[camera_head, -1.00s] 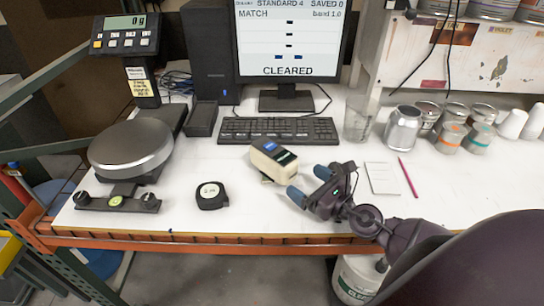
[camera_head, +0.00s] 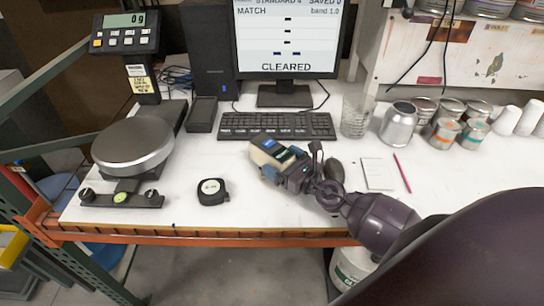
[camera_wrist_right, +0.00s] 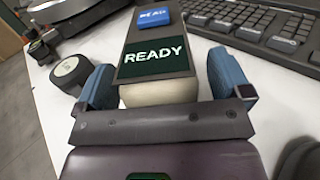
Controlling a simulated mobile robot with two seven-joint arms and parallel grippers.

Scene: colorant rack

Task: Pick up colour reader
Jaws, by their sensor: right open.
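The colour reader (camera_head: 264,150) is a cream block with a dark top, on the white table in front of the keyboard. In the right wrist view the colour reader (camera_wrist_right: 156,56) shows a dark screen reading READY and a blue button. My right gripper (camera_head: 284,164) is at its near end. In the wrist view the blue fingers of the right gripper (camera_wrist_right: 160,88) are open, one on each side of the reader's near end. White table shows between the reader and the right-hand finger. My left gripper is not in view.
A keyboard (camera_head: 277,126) lies just behind the reader. A black tape measure (camera_head: 211,191) and a scale (camera_head: 133,145) are to the left. A glass beaker (camera_head: 356,115), a metal cup (camera_head: 398,124), a notepad (camera_head: 377,174) and a red pencil (camera_head: 402,173) are to the right.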

